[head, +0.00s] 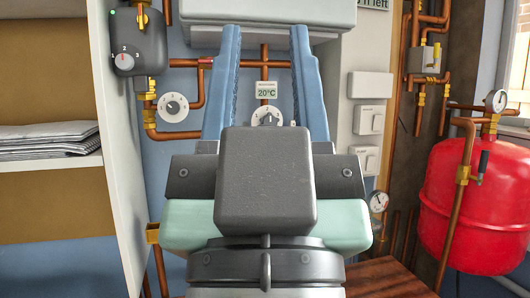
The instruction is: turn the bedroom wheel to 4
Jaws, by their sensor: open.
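A round dial wheel (267,117) with a dark pointer knob sits on the blue wall, partly hidden behind my gripper's body. A small plate (266,89) reading 20°C is above it; its smaller top line is too small to read surely, so I cannot tell if this is the bedroom wheel. A second white numbered wheel (173,107) is to the left. Its setting is too small to read. My gripper (265,32) is open, its two blue fingers pointing up and away, one on either side of the middle wheel in the picture.
A dark control box (125,60) with a knob marked 1 to 3 is at upper left. Copper pipes (190,135) run around the wheels. White switches (368,120) are on the right, beside a red tank (472,205).

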